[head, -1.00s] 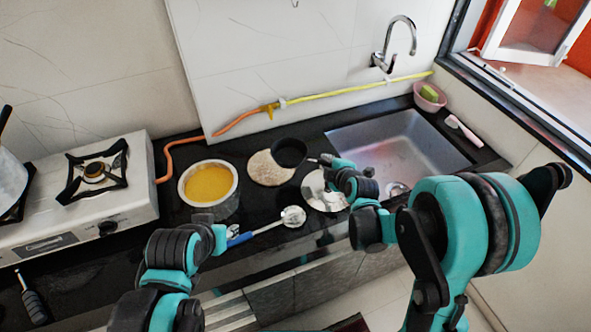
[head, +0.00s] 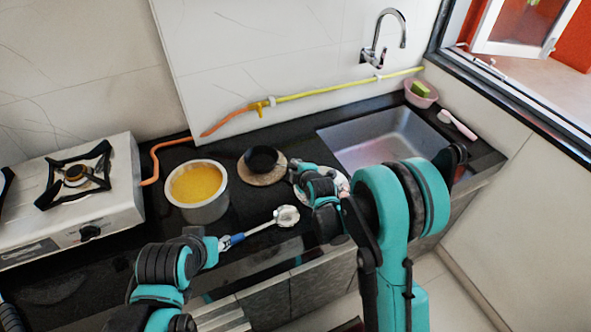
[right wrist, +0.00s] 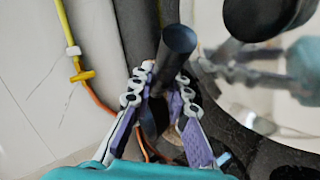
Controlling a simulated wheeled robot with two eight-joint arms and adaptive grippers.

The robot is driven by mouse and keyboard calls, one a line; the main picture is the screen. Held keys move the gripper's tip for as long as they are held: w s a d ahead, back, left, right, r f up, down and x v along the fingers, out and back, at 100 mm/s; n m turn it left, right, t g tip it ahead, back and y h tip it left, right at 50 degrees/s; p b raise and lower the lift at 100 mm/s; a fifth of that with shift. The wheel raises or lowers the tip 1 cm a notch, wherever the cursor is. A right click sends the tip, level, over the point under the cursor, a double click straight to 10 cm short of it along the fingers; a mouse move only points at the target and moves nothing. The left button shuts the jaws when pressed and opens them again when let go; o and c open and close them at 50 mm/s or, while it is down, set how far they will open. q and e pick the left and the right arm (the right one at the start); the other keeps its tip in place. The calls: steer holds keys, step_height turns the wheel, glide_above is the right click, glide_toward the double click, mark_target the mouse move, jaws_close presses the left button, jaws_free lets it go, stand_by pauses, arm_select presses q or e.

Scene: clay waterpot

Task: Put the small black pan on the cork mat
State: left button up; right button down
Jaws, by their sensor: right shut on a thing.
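The small black pan (head: 262,157) is over the cork mat (head: 262,178) in the head view; the mat's pale rim shows around it. I cannot tell whether the pan touches the mat or hangs just above it. My right gripper (head: 297,171) is at the pan's right side. In the right wrist view, the right gripper (right wrist: 160,105) is shut on the pan's dark handle (right wrist: 178,45). My left gripper (head: 224,243) is at the blue handle of a ladle (head: 286,215); I cannot tell whether it grips it.
A steel pot of yellow food (head: 198,205) stands left of the mat, beside a gas stove (head: 85,200). A shiny round lid (right wrist: 235,75) lies right of the mat, partly behind my right arm. The sink (head: 385,145) is farther right. A hose (head: 310,92) runs along the wall.

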steer(key=shift+s, duration=0.15)
steer(key=shift+f, duration=0.1)
steer(key=c, duration=1.5)
jaws_free()
steer(key=shift+o, duration=0.2)
